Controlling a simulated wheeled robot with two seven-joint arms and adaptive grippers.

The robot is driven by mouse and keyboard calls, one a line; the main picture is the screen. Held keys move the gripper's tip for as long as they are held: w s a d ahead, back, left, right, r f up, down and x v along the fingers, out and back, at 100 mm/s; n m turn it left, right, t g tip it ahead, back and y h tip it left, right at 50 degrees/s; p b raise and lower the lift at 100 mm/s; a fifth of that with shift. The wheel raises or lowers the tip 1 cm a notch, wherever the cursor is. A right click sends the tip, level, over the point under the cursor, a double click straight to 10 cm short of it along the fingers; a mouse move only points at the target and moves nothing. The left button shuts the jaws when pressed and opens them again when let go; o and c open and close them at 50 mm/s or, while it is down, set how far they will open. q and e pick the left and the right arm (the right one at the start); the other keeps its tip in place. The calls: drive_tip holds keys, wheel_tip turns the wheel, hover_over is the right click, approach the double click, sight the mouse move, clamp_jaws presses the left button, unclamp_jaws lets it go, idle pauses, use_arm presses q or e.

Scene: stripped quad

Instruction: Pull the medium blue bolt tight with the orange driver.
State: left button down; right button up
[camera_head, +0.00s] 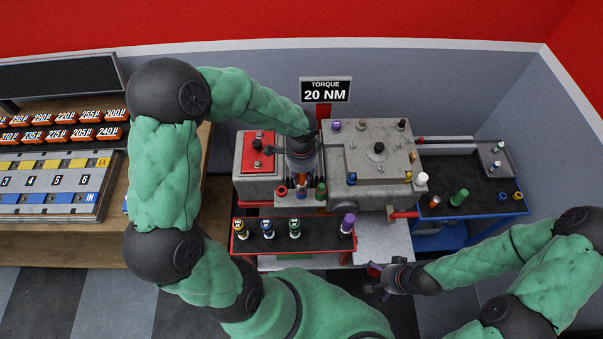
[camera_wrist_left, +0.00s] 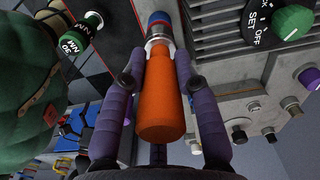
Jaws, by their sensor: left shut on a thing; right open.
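My left gripper (camera_head: 302,180) is at the left side of the grey machine, above the front tray. In the left wrist view its purple fingers (camera_wrist_left: 158,72) are shut around the orange driver (camera_wrist_left: 163,105). The driver has a pale metal neck, with a blue and red banded part (camera_wrist_left: 158,22) beyond it. I cannot tell whether that part belongs to the driver. In the head view the arm and gripper mostly hide the driver. I cannot single out the medium blue bolt. My right gripper (camera_head: 384,281) is open and empty, low in front of the machine.
The grey machine (camera_head: 362,158) has several coloured bolts. A red-edged tray (camera_head: 320,238) holds several coloured-top drivers. A dark side tray (camera_head: 456,205) holds a green piece (camera_head: 459,197). A sign (camera_head: 325,90) reads TORQUE 20 NM. A green knob (camera_wrist_left: 291,22) is beside the driver.

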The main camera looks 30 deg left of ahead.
use_arm(q)
drive_tip(key=shift+f+b, duration=0.6)
drive_tip(key=shift+f, duration=0.2)
drive_tip(key=shift+r+m+p, duration=0.15)
drive_tip(key=shift+m+p, duration=0.65)
drive_tip(key=shift+m, duration=0.4)
drive_tip(key=shift+m+p, duration=0.5)
drive_tip(key=shift+m, duration=0.1)
drive_tip(key=shift+r+p, duration=2.1)
drive_tip(key=shift+r, duration=0.5)
